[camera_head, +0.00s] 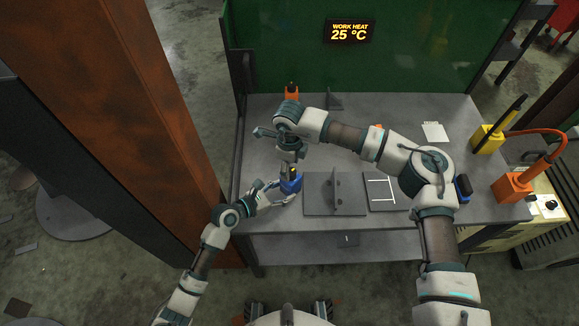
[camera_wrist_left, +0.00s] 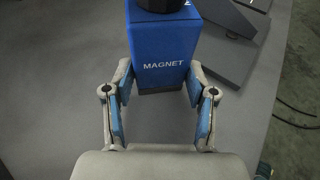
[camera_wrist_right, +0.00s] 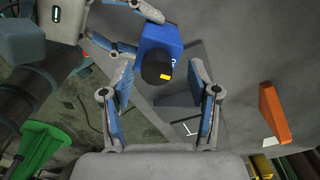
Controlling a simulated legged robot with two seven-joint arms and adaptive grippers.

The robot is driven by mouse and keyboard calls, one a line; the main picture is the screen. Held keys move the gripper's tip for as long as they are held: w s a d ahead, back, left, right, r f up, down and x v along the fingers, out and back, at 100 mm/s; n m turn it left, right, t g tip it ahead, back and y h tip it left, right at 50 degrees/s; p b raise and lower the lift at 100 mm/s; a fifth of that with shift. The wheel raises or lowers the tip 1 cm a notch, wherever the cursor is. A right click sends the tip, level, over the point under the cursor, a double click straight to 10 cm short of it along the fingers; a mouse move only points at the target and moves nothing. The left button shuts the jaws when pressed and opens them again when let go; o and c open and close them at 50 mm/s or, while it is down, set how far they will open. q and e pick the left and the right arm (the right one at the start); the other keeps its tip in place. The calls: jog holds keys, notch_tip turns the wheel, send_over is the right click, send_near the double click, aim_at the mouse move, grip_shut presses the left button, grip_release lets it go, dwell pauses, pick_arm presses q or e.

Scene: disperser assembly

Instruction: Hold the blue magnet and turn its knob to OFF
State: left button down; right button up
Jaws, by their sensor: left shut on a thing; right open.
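The blue magnet (camera_head: 291,184) stands near the table's left front edge. In the left wrist view its blue face (camera_wrist_left: 163,62) reads MAGNET. My left gripper (camera_head: 277,190) is shut on the magnet's sides, with a finger on each side in the left wrist view (camera_wrist_left: 160,92). The black knob (camera_wrist_right: 157,66) with a yellow mark is on top of the magnet. My right gripper (camera_wrist_right: 158,92) is open above the magnet, its fingers apart on either side of the knob's lower area.
Right of the magnet stand a grey plate with an upright piece (camera_head: 321,202) and a plate with white lines (camera_head: 382,190). Yellow (camera_head: 487,138) and orange (camera_head: 513,187) devices stand at the right.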

pick_arm(q)
jog(key=shift+f, duration=0.1)
pick_arm(e)
notch_tip(320, 180, up, 11)
jog(key=shift+f, duration=0.15)
pick_arm(q)
jog(key=shift+c, duration=1.4)
grip_release()
jog(key=shift+w, duration=0.1)
pick_arm(e)
jog(key=shift+w, duration=0.1)
